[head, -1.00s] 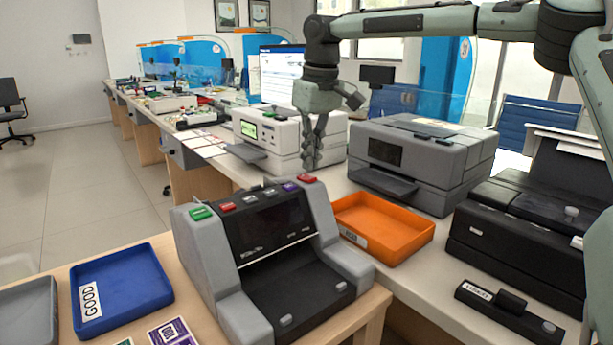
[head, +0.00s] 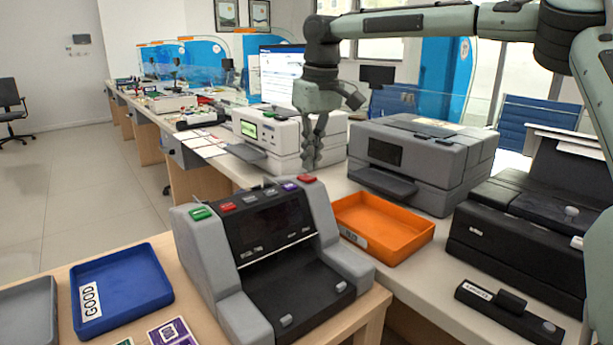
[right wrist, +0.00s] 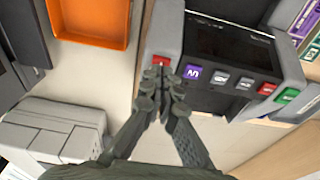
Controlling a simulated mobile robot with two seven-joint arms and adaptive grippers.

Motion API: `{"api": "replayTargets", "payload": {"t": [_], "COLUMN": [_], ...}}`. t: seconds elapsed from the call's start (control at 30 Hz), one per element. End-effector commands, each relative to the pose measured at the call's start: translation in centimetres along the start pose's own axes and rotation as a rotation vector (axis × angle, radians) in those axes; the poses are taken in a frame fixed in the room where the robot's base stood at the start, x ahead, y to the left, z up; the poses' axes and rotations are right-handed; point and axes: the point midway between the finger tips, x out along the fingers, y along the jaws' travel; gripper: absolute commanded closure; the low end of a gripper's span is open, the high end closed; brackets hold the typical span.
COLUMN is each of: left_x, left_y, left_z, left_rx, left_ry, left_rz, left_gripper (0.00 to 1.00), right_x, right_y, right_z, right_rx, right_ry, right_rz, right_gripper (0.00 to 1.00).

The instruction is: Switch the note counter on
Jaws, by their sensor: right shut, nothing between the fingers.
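The note counter (head: 262,240) is the grey and black machine on the front counter. A row of buttons runs along its top: a green one (head: 201,213) at the left end, red, grey and purple (head: 290,187) ones between, and a red one (head: 306,179) at the right end. Its screen (head: 268,231) is dark. My right gripper (head: 312,164) is shut and empty, pointing down behind the right-end red button. In the right wrist view its fingertips (right wrist: 160,92) are close to that red button (right wrist: 160,61); contact cannot be told. My left gripper is out of view.
An orange tray (head: 400,254) stands right of the counter machine, a blue tray (head: 160,296) left of it. A grey printer-like machine (head: 410,160), a white machine with a lit screen (head: 262,132) and a black machine (head: 500,240) stand around my right arm.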

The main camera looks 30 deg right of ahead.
Motion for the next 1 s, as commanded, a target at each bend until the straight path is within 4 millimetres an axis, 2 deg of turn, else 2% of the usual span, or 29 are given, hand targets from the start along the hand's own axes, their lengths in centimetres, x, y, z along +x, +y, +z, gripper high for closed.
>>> {"api": "replayTargets", "payload": {"t": [0.6, 1.0], "left_x": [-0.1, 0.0], "left_y": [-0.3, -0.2], "left_z": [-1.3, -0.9], "left_rx": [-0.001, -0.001], "left_ry": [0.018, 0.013], "left_rz": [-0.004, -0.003], "left_gripper": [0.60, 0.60], "right_x": [0.9, 1.5], "right_y": [0.0, 0.0], "right_z": [0.1, 0.2], "right_rx": [0.000, 0.001], "right_ry": [0.000, -0.001], "right_rz": [0.000, 0.000], "right_gripper": [1.00, 1.00]}}
